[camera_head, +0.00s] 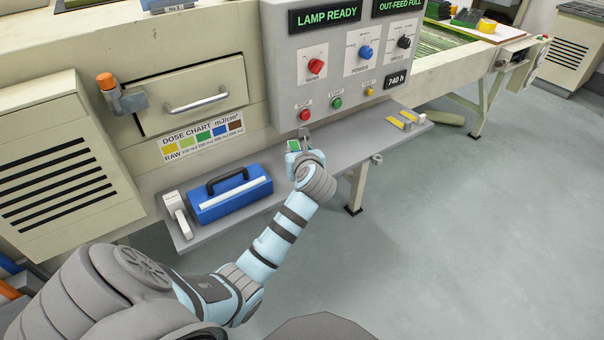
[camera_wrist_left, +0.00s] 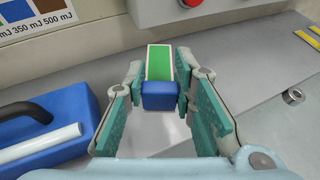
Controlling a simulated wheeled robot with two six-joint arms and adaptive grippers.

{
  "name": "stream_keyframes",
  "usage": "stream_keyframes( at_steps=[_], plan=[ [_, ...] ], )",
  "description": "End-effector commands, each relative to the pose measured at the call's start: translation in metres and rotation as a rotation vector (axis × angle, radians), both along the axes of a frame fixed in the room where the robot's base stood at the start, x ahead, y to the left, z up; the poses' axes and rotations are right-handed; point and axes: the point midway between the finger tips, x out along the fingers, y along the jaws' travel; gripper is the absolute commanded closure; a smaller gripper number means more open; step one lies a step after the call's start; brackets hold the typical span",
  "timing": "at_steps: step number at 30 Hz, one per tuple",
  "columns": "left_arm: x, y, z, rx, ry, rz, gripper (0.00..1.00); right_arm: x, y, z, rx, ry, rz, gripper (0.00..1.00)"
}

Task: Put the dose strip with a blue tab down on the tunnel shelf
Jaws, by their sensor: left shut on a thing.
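The dose strip with a blue tab shows in the left wrist view: a green strip with a pale border (camera_wrist_left: 159,62) and a blue tab (camera_wrist_left: 160,96) at its near end. My left gripper (camera_wrist_left: 161,88) is shut on it at the tab. In the head view the green of the strip (camera_head: 293,145) shows at my left gripper (camera_head: 301,145), over the middle of the grey tunnel shelf (camera_head: 340,137). I cannot tell whether the strip touches the shelf. My right gripper is not in view.
A blue case with a black handle (camera_head: 228,203) lies on the shelf's left part. The control panel (camera_head: 335,75) rises behind. Bare shelf lies right of my gripper.

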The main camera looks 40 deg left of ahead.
Motion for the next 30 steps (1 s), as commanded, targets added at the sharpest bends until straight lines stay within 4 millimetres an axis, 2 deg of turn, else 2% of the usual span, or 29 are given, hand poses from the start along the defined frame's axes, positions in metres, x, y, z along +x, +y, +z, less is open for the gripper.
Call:
stream_keyframes(
  at_steps=[1, 5, 12, 16, 21, 22, 24, 26, 30],
  plan=[
    [0.000, 0.000, -0.016, 0.001, 0.001, 0.000, 1.00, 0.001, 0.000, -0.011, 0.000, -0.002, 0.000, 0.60],
    [0.000, -0.001, -0.031, -0.001, -0.001, -0.001, 1.00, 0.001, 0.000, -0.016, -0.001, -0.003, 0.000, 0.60],
    [0.001, -0.001, -0.082, -0.001, 0.000, -0.001, 1.00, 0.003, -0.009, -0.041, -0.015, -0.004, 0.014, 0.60],
    [0.001, -0.001, -0.082, -0.001, -0.001, -0.001, 1.00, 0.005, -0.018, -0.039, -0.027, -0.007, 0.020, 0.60],
    [0.001, -0.001, -0.082, -0.001, 0.000, -0.001, 1.00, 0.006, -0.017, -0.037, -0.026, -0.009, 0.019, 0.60],
    [0.001, -0.001, -0.082, -0.002, 0.000, -0.001, 0.73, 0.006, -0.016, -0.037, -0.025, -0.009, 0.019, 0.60],
    [0.001, -0.001, -0.082, -0.001, -0.001, -0.001, 0.62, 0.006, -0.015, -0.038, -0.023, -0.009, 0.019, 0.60],
    [0.001, -0.001, -0.082, -0.001, -0.001, -0.001, 0.56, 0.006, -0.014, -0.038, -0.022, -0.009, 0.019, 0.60],
    [0.001, -0.001, -0.081, -0.001, -0.001, -0.001, 0.56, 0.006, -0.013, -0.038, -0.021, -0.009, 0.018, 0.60]
  ],
)
